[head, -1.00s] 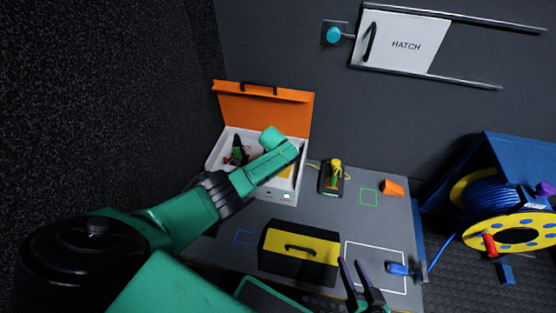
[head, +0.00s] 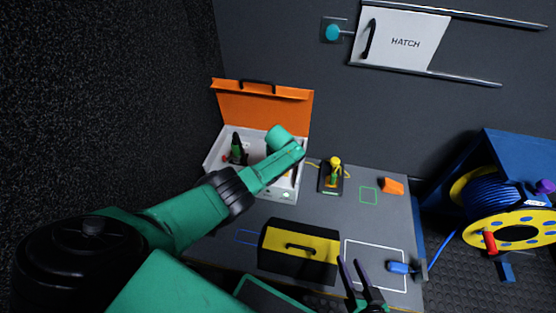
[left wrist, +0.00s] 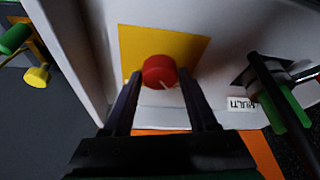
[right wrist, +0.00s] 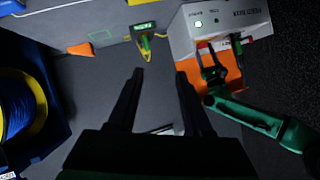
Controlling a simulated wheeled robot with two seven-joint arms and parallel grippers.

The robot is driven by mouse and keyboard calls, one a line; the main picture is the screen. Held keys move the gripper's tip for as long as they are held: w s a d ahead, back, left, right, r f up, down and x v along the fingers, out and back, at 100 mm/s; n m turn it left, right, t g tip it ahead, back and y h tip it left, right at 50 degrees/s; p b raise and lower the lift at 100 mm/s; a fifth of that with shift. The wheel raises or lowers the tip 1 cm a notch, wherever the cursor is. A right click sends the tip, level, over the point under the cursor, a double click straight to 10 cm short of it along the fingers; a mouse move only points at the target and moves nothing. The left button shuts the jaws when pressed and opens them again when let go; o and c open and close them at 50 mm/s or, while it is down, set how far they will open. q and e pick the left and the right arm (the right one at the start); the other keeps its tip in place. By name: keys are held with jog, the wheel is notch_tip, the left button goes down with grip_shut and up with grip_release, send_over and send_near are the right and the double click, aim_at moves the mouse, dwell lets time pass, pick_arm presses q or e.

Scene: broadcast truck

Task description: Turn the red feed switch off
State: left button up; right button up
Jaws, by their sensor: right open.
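The red feed switch (left wrist: 160,72) is a round red knob with a white pointer line, on a yellow panel (left wrist: 200,46) inside a white box. Its line points down and slightly right in the left wrist view. My left gripper (left wrist: 161,76) has its fingertips on either side of the knob; whether they press on it is unclear. In the head view my left arm reaches into the white box (head: 217,150) with its raised orange lid (head: 262,104), hiding the knob. My right gripper (head: 349,262) is open and empty at the front of the table; it also shows in the right wrist view (right wrist: 160,74).
A black-handled clamp with green parts (head: 236,148) is in the box's left side. A yellow-and-black case (head: 300,250), a yellow-topped device (head: 333,175) and an orange wedge (head: 392,186) are on the table. A blue cable reel (head: 500,205) stands at right.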

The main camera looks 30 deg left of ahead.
pick_arm(q)
jog(key=shift+o, duration=1.2)
jog(key=shift+r, duration=0.1)
jog(key=shift+r+p, duration=0.25)
jog(key=shift+p, duration=0.15)
jog(key=p+v, duration=0.5)
jog(key=p, duration=0.1)
jog(key=shift+s+d+r, duration=0.1)
jog(key=shift+s+r, duration=0.1)
jog(key=shift+r, duration=0.1)
pick_arm(e)
jog(key=s+d+r+g+h+p, duration=0.1)
jog(key=s+d+r+g+h, duration=0.15)
jog(key=d+r+g, duration=0.35)
jog(key=s+d+r+g+h+p, duration=0.2)
jog(key=d+r+g+h, duration=0.1)
jog(key=d, duration=0.5)
pick_arm(q)
jog(key=p+v, duration=0.3)
jog(key=v, duration=0.5)
pick_arm(e)
notch_tip(320, 180, down, 11)
jog(key=s+d, duration=0.1)
jog(key=shift+s+d+f+h, duration=0.15)
jog(key=shift+s+d+h, duration=0.1)
jog(key=shift+s+h, duration=0.15)
